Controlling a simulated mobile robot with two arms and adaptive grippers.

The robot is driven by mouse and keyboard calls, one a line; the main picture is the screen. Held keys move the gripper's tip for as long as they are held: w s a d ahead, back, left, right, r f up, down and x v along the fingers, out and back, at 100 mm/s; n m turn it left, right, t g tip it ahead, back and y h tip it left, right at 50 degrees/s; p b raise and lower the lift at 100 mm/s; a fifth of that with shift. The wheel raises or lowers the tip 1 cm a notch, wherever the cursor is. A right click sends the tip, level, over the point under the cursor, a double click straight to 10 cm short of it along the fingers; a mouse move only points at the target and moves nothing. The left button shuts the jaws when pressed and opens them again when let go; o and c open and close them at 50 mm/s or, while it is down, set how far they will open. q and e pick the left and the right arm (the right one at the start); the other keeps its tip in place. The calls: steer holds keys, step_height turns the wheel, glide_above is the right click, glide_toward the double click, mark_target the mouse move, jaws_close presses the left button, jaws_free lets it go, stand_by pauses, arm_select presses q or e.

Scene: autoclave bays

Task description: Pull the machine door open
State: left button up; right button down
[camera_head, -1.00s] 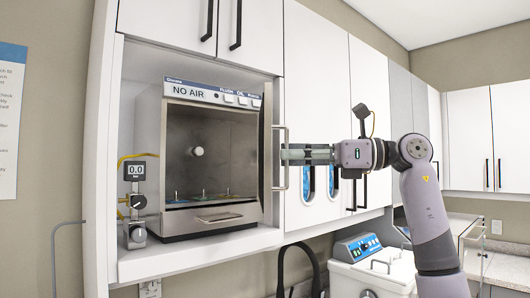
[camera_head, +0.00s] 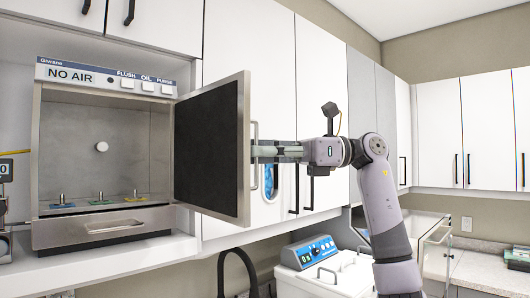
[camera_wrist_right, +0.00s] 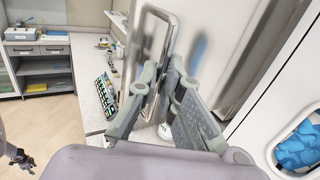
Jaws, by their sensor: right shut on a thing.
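My right gripper (camera_head: 262,151) is at the door's outer edge, shut on the door handle (camera_wrist_right: 150,60). In the right wrist view, the fingers of my right gripper (camera_wrist_right: 160,85) are around the bar of the handle, beside the door's shiny face.
White cabinets (camera_head: 320,90) with black handles line the wall behind my right arm. Below stands a white unit with a blue panel (camera_head: 315,252). Inside the chamber are several small coloured fittings (camera_head: 100,198).

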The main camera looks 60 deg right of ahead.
stand_by(0.3)
steer(key=c, duration=1.8)
jaws_free()
steer(key=shift+w, duration=0.3)
steer(key=shift+o, duration=0.2)
steer(key=shift+s, duration=0.15)
steer(key=v, duration=1.2)
